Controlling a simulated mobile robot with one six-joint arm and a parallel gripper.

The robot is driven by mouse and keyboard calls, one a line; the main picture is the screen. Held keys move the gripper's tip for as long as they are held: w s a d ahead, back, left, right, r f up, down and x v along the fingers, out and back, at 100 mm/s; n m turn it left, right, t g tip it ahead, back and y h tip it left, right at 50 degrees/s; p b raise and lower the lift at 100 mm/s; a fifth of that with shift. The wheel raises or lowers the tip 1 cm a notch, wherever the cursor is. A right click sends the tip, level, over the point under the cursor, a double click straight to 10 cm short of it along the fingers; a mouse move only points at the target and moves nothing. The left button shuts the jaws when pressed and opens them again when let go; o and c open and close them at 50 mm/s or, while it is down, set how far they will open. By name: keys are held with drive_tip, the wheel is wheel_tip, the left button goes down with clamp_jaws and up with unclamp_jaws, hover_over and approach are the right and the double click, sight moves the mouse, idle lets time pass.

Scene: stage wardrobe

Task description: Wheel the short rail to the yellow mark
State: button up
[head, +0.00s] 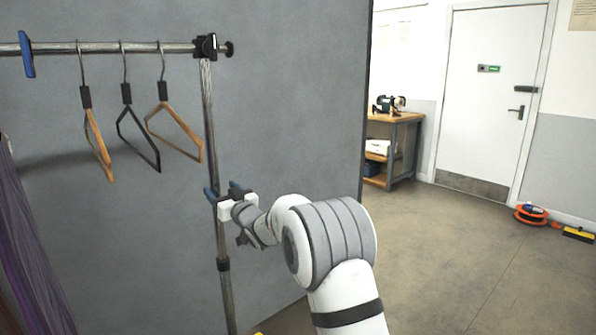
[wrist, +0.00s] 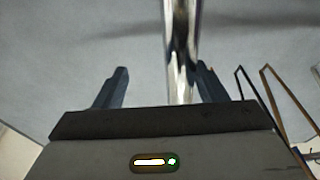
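The short rail (head: 140,47) is a metal clothes rail with a top bar and an upright post (head: 209,120). Its base is out of view. My gripper (head: 224,191) is at the post, around mid-height. In the wrist view the post (wrist: 181,50) stands between the two dark fingers of my gripper (wrist: 161,86), close to the right finger. A gap shows between the post and the left finger, so the gripper is open. A sliver of yellow (head: 259,333) shows on the floor at the bottom edge; I cannot tell if it is the mark.
Several hangers (head: 126,125) hang from the bar, and purple cloth (head: 30,255) is at the left. A grey partition (head: 290,110) stands behind the rail. At right, a workbench (head: 395,118), a white door (head: 490,100) and an orange cable reel (head: 531,214) border open floor (head: 450,265).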

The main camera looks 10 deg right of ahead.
drive_tip(key=w+d+p, duration=0.4)
drive_tip(key=w+d, duration=0.2)
drive_tip(key=d, duration=0.5)
drive_tip(key=w+d+p, duration=0.5)
drive_tip(key=w+d, duration=0.2)
drive_tip(key=d, duration=0.3)
drive_tip(key=shift+d+p, duration=0.3)
drive_tip(key=shift+d, duration=0.1)
idle(1.4)
drive_tip(key=r+b+v, duration=0.2)
drive_tip(key=b+v, duration=0.2)
drive_tip(key=v, duration=0.7)
drive_tip(key=shift+s+d, duration=0.3)
drive_tip(key=shift+r, duration=0.2)
